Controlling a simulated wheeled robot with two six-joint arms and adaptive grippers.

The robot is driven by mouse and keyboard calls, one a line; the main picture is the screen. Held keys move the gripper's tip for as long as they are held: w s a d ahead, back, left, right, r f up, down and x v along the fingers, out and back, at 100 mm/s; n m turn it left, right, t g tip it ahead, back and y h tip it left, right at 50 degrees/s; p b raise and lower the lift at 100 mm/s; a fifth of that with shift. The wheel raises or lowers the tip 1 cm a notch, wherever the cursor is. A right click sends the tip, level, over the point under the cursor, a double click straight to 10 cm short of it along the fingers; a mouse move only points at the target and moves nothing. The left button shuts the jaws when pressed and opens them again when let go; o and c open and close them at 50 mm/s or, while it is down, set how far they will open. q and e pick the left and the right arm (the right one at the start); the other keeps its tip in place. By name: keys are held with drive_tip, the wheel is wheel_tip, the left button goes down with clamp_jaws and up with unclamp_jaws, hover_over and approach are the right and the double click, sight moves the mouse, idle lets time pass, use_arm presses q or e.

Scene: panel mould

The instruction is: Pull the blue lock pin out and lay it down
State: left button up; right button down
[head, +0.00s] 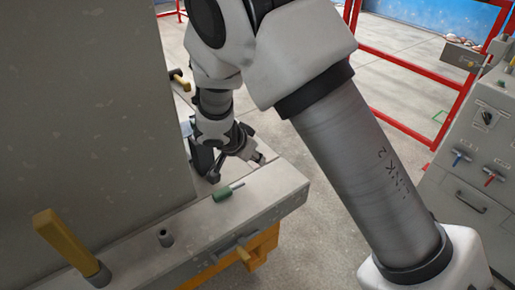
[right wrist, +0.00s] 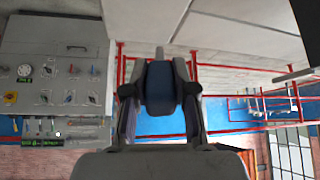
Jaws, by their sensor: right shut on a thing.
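The blue lock pin (right wrist: 160,85) shows in the right wrist view as a dark blue grip between the fingers, with a short grey shaft beyond it. My right gripper (right wrist: 160,98) is shut on it. In the head view my right gripper (head: 250,151) is above the far end of the concrete ledge, beside the tall grey panel; the blue grip cannot be made out there. The pin's shaft appears free in the wrist view, with floor behind it. My left gripper is not in view.
A green pin (head: 222,195) with a grey shaft lies on the ledge (head: 283,186). The tall panel (head: 85,110) blocks the left. A control cabinet (head: 470,190) stands right, with red railings behind.

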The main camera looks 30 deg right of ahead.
drive_tip(key=d+f+m+b, duration=0.1)
drive_tip(key=f, duration=0.1)
drive_tip(key=w+d+f+m+g+h+b, duration=0.1)
drive_tip(key=f, duration=0.1)
drive_tip(key=w+d+f+m+h+b, duration=0.1)
drive_tip(key=f, duration=0.2)
drive_tip(key=shift+w+f+g, duration=0.1)
drive_tip(key=shift+w+g, duration=0.1)
drive_tip(key=shift+g, duration=0.2)
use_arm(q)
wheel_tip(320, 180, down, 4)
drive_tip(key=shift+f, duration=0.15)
use_arm(e)
drive_tip(key=c, duration=0.9)
unclamp_jaws()
drive_tip(key=shift+o, duration=0.2)
